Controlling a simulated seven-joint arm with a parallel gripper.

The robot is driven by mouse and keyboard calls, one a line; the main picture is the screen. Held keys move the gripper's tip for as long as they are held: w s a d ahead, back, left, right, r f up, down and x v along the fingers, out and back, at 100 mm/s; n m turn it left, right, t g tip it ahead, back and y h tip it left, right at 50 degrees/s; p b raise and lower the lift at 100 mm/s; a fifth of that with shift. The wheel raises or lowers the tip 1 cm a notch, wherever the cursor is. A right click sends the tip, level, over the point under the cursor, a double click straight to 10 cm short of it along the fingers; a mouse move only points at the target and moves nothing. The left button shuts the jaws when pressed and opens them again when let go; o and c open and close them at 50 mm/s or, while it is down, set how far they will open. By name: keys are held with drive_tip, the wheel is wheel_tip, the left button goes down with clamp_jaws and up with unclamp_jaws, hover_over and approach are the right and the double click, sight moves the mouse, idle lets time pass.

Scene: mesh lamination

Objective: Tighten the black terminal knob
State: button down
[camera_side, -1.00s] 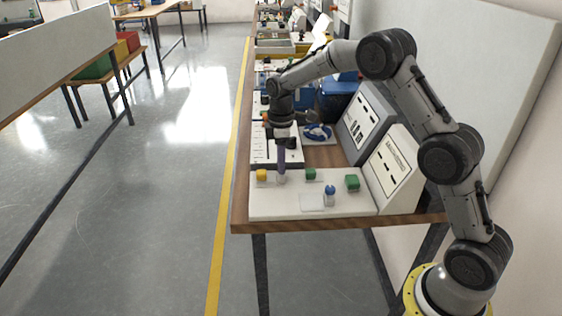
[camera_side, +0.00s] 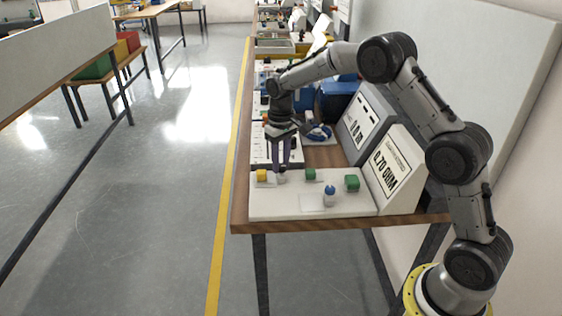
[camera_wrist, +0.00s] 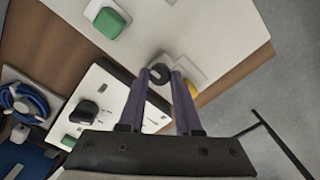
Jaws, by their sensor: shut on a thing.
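The black terminal knob (camera_wrist: 159,73) sits between my fingertips in the wrist view. It is on the edge area of the white board (camera_wrist: 225,30). My gripper (camera_side: 281,172) points down at the board's far left part in the side view, and its purple fingers are shut on the knob. In the side view the knob is mostly hidden by the fingertips. A yellow block (camera_side: 262,175) stands just left of the gripper; in the wrist view it is partly hidden behind a finger. The near meter (camera_side: 390,172) reads 0.70 OHM.
Green blocks (camera_side: 352,183) and a blue-topped post (camera_side: 330,192) stand on the board, right of my gripper. A second sloped meter (camera_side: 362,122) stands behind. A white panel (camera_wrist: 92,100) with another black knob (camera_wrist: 85,112) and a blue cable coil (camera_wrist: 25,103) lie beyond the board.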

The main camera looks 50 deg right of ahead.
drive_tip(key=m, duration=0.4)
drive_tip(key=shift+r+m, duration=0.1)
drive_tip(key=shift+m, duration=0.3)
drive_tip(key=m, duration=0.3)
drive_tip(key=shift+m, duration=0.3)
drive_tip(key=m, duration=2.2)
drive_tip(key=c, duration=0.6)
unclamp_jaws()
drive_tip(key=shift+s, duration=0.1)
